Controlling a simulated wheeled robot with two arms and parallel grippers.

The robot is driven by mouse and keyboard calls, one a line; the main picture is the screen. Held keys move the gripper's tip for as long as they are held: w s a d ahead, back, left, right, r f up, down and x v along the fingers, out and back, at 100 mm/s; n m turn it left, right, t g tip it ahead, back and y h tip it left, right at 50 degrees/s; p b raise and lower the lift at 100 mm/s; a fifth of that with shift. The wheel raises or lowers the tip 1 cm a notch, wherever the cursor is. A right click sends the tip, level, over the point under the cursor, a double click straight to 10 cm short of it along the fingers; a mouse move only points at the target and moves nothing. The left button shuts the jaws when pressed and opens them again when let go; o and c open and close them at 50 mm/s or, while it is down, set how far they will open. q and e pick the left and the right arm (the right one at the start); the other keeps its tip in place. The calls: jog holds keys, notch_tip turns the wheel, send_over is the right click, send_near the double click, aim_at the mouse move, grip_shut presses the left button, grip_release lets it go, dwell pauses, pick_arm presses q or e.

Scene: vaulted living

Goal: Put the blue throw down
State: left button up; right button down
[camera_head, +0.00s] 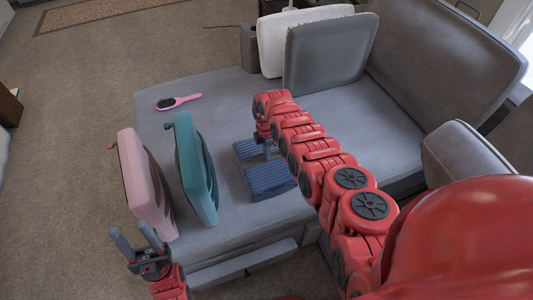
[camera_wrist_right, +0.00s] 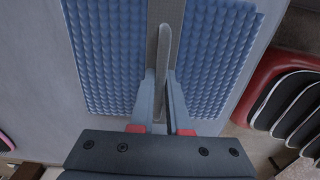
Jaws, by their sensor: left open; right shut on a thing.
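The blue throw (camera_head: 270,178) is a folded, ribbed bundle at the grey sofa seat (camera_head: 240,95), right of the teal bag-like item. In the right wrist view the throw (camera_wrist_right: 108,60) fills the middle, with a grey band (camera_wrist_right: 163,12) across it. My right gripper (camera_head: 268,147) reaches down over it from the right and is shut on it; the fingers show in the right wrist view (camera_wrist_right: 162,105). I cannot tell whether the throw touches the seat. My left gripper (camera_head: 137,242) is open and empty, at the lower left, in front of the sofa.
A pink upright item (camera_head: 143,180) and a teal upright item (camera_head: 195,170) stand left of the throw. A pink hairbrush (camera_head: 180,101) lies further back. White (camera_head: 285,38) and grey (camera_head: 328,55) cushions lean at the back. The seat between hairbrush and cushions is clear.

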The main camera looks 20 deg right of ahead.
jog(key=shift+f, duration=0.1)
jog(key=c, duration=0.9)
grip_release()
